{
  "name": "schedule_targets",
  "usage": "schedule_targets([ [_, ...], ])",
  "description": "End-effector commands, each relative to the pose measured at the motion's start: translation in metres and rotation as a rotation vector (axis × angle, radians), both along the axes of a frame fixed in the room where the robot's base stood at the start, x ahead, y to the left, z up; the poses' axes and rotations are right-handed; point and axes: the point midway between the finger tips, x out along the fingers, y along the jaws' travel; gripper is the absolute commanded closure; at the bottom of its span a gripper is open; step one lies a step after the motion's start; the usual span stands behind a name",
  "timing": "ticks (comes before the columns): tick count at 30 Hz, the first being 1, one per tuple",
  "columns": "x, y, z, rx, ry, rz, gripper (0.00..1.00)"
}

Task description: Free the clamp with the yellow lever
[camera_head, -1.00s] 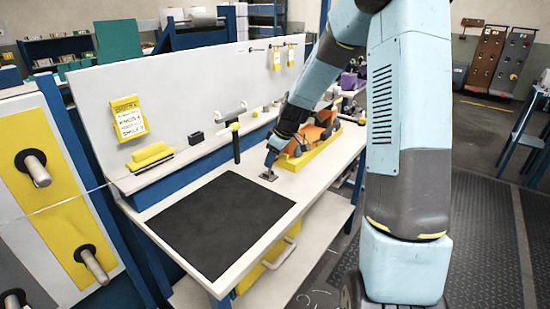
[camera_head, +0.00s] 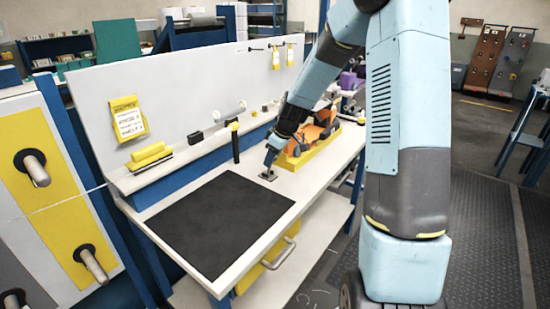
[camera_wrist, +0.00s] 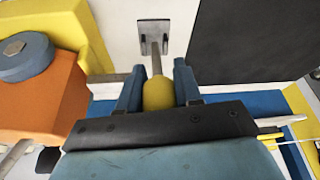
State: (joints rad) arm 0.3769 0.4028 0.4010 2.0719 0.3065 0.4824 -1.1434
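In the wrist view, the yellow lever (camera_wrist: 159,94) is a rounded yellow grip on a grey metal bar. The bar runs to the clamp's small grey plate (camera_wrist: 140,30) on the white bench top. In the head view, my gripper (camera_head: 271,160) is low over the bench beside the dark plate (camera_head: 268,177). The lever itself is hidden there by the gripper.
An orange fixture (camera_wrist: 40,105) with a blue disc (camera_wrist: 25,56) sits close left in the wrist view, in a yellow base (camera_wrist: 83,28). A black mat (camera_head: 220,222) lies flat at the bench front. A black post with yellow top (camera_head: 235,142) stands near the back ledge.

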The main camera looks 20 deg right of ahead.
Motion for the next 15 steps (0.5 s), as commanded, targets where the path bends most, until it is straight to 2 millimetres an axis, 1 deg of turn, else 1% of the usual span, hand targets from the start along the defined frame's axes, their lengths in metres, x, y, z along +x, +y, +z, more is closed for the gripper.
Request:
schedule_targets([
  [1, -0.0009, -0.0024, -0.0019, -0.001, 0.004, -0.003, 0.65],
  [6, -0.0004, -0.0017, -0.0013, -0.001, 0.002, -0.003, 0.49],
  [9, 0.0002, -0.0015, -0.0007, -0.001, 0.001, -0.002, 0.41],
  [15, 0.0015, -0.0014, 0.0007, -0.001, -0.004, -0.002, 0.41],
])
